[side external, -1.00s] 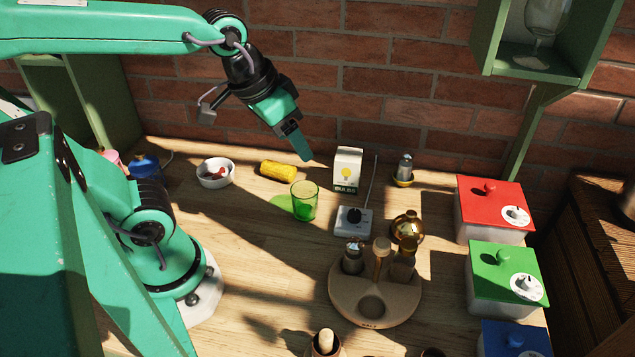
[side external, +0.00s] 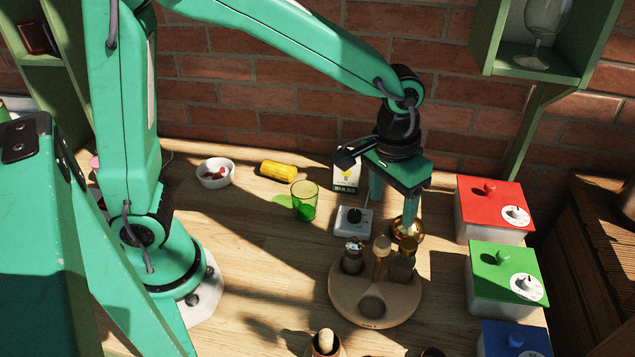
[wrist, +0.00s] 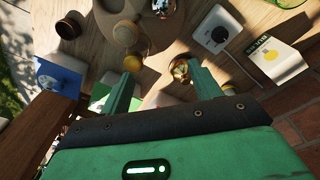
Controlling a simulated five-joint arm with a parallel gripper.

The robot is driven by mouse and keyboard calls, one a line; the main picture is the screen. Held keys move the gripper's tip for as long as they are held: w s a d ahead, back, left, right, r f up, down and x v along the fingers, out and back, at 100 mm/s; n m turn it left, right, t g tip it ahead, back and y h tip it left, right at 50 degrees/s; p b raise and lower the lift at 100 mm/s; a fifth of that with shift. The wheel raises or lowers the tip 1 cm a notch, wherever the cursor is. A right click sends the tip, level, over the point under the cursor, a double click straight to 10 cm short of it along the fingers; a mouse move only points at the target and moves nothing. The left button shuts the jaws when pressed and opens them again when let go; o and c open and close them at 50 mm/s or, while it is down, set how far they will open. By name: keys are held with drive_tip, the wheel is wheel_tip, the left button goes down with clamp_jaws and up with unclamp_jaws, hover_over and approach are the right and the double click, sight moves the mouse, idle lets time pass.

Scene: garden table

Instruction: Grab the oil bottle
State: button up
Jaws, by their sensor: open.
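The oil bottle (side external: 402,265), clear glass with brownish contents, stands in the right rear of a round wooden cruet stand (side external: 345,300). A round amber-gold vessel (side external: 414,230) stands just behind it. My gripper (side external: 394,222) points down, open and empty, above the area behind the stand; its right finger overlaps the gold vessel in the side view. In the wrist view my gripper (wrist: 158,72) has the gold vessel (wrist: 180,68) by its right fingertip. A yellowish round top (wrist: 133,62), likely the oil bottle's, lies beside the left fingertip. I cannot tell whether anything touches.
A silver-topped shaker (side external: 352,262) and wooden knob (side external: 381,246) share the stand. A white switch box (side external: 350,221) and bulb carton (side external: 346,176) are behind left. Red (side external: 493,213) and green (side external: 503,275) lidded boxes stand right. The table's left middle is mostly clear.

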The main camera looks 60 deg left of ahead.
drive_tip(key=g, duration=0.1)
hover_over(405, 260)
drive_tip(key=w+a, duration=0.1)
wheel_tip(405, 260, down, 4)
drive_tip(key=shift+w+f, duration=0.15)
drive_tip(key=shift+f, duration=4)
drive_tip(key=c, duration=1.1)
drive_tip(key=shift+r, duration=0.2)
wheel_tip(405, 260, up, 10)
drive_tip(key=shift+f, duration=0.15)
